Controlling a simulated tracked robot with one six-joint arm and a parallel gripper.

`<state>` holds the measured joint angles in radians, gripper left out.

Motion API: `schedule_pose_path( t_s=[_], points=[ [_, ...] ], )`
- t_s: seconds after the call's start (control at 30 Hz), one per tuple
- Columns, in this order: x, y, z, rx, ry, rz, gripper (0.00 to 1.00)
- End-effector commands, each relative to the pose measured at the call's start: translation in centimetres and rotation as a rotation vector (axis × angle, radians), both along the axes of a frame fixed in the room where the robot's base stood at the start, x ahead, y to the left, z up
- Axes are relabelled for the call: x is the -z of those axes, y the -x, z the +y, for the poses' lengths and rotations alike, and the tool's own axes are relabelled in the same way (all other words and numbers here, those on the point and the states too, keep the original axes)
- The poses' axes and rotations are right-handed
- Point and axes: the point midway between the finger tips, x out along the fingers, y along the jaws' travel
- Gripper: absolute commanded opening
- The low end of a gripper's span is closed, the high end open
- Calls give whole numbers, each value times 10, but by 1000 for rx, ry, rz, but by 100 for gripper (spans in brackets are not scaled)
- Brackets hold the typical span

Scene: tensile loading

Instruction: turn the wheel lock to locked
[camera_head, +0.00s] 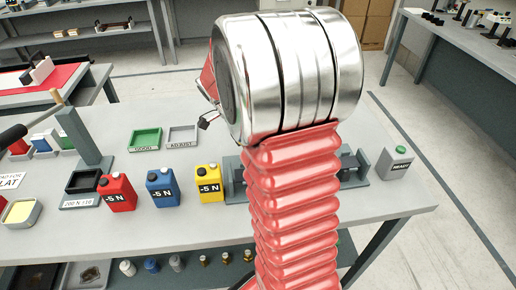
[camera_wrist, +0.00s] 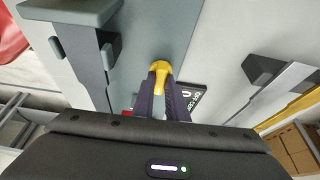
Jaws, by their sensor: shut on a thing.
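In the wrist view my gripper (camera_wrist: 161,88) has its two dark fingers closed on a yellow handle (camera_wrist: 161,67), which appears to be the wheel lock's handle. The handle stands against a grey-blue panel (camera_wrist: 150,30). A dark label (camera_wrist: 194,94) with white lettering lies just right of the fingers and is partly covered, so its words cannot be read in full. A small red patch (camera_wrist: 127,113) shows left of the fingers. In the head view my arm covers the middle of the bench, and I cannot make out the wheel lock there.
On the grey bench (camera_head: 190,232) stand red (camera_head: 117,192), blue (camera_head: 160,188) and yellow (camera_head: 209,184) "-5 N" canisters. Behind them are a green tray (camera_head: 146,139) and a grey tray (camera_head: 182,137). A "READY" button box (camera_head: 394,162) stands at the right.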

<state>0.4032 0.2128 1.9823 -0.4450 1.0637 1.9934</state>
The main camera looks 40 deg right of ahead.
Motion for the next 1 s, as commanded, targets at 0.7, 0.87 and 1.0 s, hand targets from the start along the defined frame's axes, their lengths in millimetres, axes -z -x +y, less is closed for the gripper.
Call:
schedule_pose_path(
  t_s=[0.7,0.87,1.0],
  points=[
    [-4,-1,2,-2,0,1,31],
    [-19,-4,7,-1,1,0,31],
    [-40,-9,14,-2,1,-2,31]
  ],
)
